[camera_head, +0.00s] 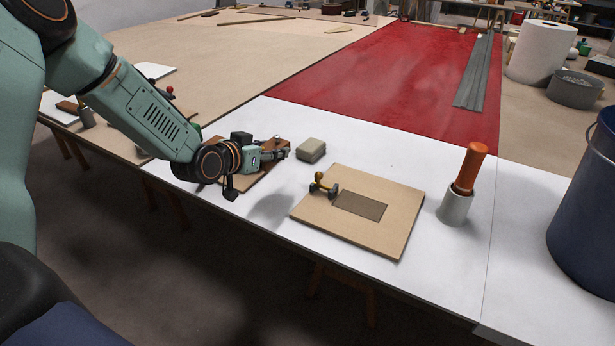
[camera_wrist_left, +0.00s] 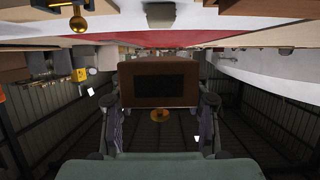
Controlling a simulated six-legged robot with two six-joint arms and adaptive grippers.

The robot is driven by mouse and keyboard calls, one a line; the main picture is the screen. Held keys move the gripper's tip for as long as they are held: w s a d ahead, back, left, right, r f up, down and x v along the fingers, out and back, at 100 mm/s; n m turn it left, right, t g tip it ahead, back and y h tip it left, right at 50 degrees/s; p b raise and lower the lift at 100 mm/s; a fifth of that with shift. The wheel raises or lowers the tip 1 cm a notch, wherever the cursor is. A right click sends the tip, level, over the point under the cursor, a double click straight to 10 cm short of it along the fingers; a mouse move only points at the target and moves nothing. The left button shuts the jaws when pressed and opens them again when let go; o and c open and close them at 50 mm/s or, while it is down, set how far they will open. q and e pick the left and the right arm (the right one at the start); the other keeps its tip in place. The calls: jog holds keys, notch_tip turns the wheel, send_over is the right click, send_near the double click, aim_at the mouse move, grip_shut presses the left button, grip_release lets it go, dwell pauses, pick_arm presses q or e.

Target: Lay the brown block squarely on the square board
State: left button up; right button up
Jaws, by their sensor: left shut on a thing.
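The brown block (camera_wrist_left: 158,98) is a flat slab with a dark rectangle on its face. My left gripper (camera_head: 272,154) is shut on it; in the left wrist view the fingers stand at both sides of it. In the head view the brown block (camera_head: 262,176) is partly hidden by the gripper, and a shadow on the table suggests it is held above the surface. The square board (camera_head: 389,228) lies to its right, pale wood with a dark rectangle (camera_head: 360,205) on it. The block is apart from the board. My right gripper is not in view.
A brass-knobbed piece (camera_head: 323,186) with dark ends stands at the board's left part. A grey-tan block (camera_head: 311,150) lies behind it. An orange-handled tool (camera_head: 470,168) stands in a grey cup (camera_head: 455,208) to the right. A dark blue bucket (camera_head: 590,215) stands far right.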

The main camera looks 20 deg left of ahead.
pick_arm(q)
jog(key=shift+a, duration=0.35)
jog(key=b, duration=0.2)
send_over(274, 190)
notch_tip(274, 190, down, 6)
jog(key=shift+w+a+f, duration=0.1)
jog(key=shift+w+a, duration=0.05)
jog(key=shift+a+f, duration=0.1)
jog(key=shift+f, duration=0.05)
jog(key=f, duration=0.1)
jog(key=f+b, duration=0.1)
jog(key=shift+d+f+b, duration=0.25)
jog(key=shift+f+b, duration=0.15)
jog(key=shift+f, duration=0.25)
jog(key=shift+a, duration=0.25)
jog(key=shift+d+f, duration=0.15)
jog(key=o, duration=0.9)
jog(key=shift+c, duration=0.2)
jog(key=o, duration=0.3)
jog(key=shift+f, duration=0.1)
jog(key=shift+o, duration=0.2)
